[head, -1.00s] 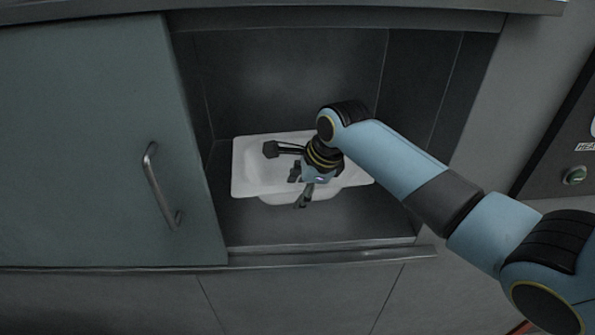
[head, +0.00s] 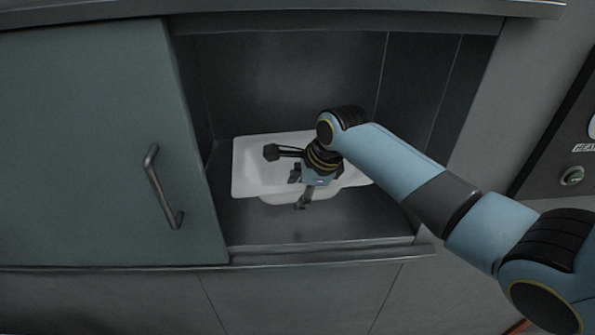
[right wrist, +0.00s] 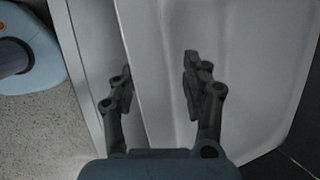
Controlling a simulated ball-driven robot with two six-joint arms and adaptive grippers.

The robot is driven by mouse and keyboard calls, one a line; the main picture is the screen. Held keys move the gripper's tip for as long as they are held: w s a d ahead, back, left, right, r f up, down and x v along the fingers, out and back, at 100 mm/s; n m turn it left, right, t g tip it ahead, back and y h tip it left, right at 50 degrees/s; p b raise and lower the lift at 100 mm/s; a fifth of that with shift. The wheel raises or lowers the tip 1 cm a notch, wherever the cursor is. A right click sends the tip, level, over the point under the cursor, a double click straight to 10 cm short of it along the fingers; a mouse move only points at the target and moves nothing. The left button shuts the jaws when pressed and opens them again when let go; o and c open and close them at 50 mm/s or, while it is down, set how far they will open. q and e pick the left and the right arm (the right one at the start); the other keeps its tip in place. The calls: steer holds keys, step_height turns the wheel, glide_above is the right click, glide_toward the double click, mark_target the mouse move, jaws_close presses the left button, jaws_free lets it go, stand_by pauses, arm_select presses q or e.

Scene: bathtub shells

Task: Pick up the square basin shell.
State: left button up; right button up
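The white square basin shell (head: 252,172) sits on the floor of the open cabinet bay in the head view. Its wide rim faces up. My right gripper (head: 299,187) is over the basin's front edge, and its wrist and forearm hide part of the right side. In the right wrist view, the gripper (right wrist: 158,82) is open, with a clear gap between its fingers. The basin (right wrist: 265,55) fills the right part of that view. One finger is over the basin side and the other is near its front edge; I cannot tell whether either touches. My left gripper is out of view.
A grey-green sliding door (head: 85,150) with a metal handle (head: 160,185) closes the left side. The bay's right wall (head: 420,95) and front ledge (head: 330,253) bound the space. Bare bay floor shows in front of the basin.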

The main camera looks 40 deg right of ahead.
jaws_close()
steer(key=shift+s+a+f, duration=0.1)
stand_by(0.5)
